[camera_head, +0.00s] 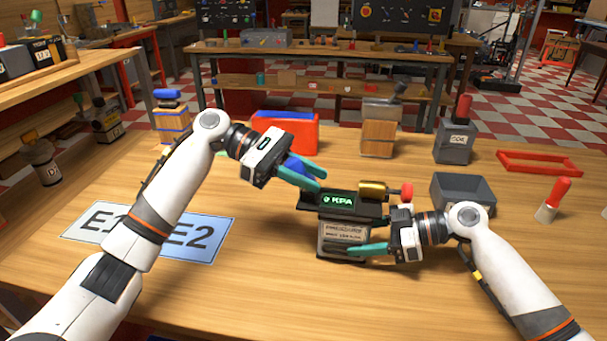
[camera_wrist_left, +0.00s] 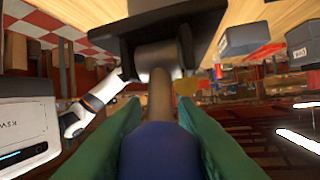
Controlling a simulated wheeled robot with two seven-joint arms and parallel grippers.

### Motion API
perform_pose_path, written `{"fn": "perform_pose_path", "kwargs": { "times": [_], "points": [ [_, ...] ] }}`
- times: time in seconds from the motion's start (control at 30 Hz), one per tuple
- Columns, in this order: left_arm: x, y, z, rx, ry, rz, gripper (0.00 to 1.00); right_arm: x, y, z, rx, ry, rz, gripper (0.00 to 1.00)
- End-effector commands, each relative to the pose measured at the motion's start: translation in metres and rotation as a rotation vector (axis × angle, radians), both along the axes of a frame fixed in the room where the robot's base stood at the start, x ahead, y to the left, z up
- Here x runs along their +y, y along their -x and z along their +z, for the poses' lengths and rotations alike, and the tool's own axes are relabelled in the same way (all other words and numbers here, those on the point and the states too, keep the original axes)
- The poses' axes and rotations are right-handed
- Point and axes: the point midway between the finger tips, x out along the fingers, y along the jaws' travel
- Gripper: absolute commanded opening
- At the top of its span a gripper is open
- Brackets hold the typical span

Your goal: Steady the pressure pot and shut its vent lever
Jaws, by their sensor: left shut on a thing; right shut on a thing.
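The pressure pot (camera_head: 341,203) stands upright on the table, a dark unit with a lit green KPA display, a labelled lower body and a brass cylinder with a red knob on top. Its vent lever has a blue grip (camera_head: 295,163), mostly hidden by my fingers in the head view. My left gripper (camera_head: 303,177) is shut on that blue grip. In the left wrist view the blue grip (camera_wrist_left: 160,150) lies between the green fingers, with a brown rod leading to a dark grey pivot. My right gripper (camera_head: 362,248) is shut on the pot's lower body from the right.
A grey open bin (camera_head: 462,193) and a red frame (camera_head: 538,162) stand right of the pot. A red bin (camera_head: 287,132) and a wooden block (camera_head: 378,138) stand behind. E1 and E2 cards (camera_head: 187,241) lie left. The front table is clear between my arms.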

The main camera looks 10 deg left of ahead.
Motion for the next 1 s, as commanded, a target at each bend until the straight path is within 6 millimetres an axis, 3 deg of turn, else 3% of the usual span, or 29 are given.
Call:
{"fn": "perform_pose_path", "kwargs": {
  "times": [0.5, 1.0],
  "points": [
    [-0.016, 0.000, -0.001, -0.016, -0.421, 0.000, 0.00, 0.000, 0.000, -0.001, 0.001, 0.002, 0.002, 0.35],
    [-0.021, 0.000, -0.005, -0.016, -0.572, 0.002, 0.00, 0.000, 0.001, -0.001, 0.001, 0.002, 0.002, 0.35]
  ]
}}
